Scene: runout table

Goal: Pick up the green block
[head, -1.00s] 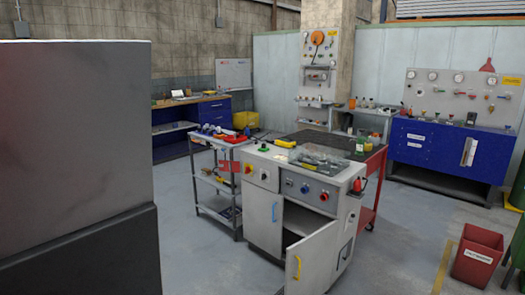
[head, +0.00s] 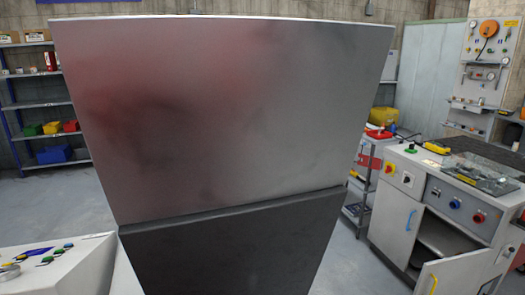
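I cannot make out a green block for certain. A small green item (head: 33,130) sits on the shelf unit at the far left, beside a yellow and a red one; it looks like a bin. A small green piece (head: 411,150) is on top of the grey control cabinet at the right; it looks like a knob. Neither of my grippers is in view.
A large grey panelled cabinet (head: 230,110) with a dark lower part fills the middle and hides what is behind it. A sloped white console (head: 85,265) is at lower left. The grey control cabinet (head: 390,217) at right has an open door (head: 460,275). Floor shows at left.

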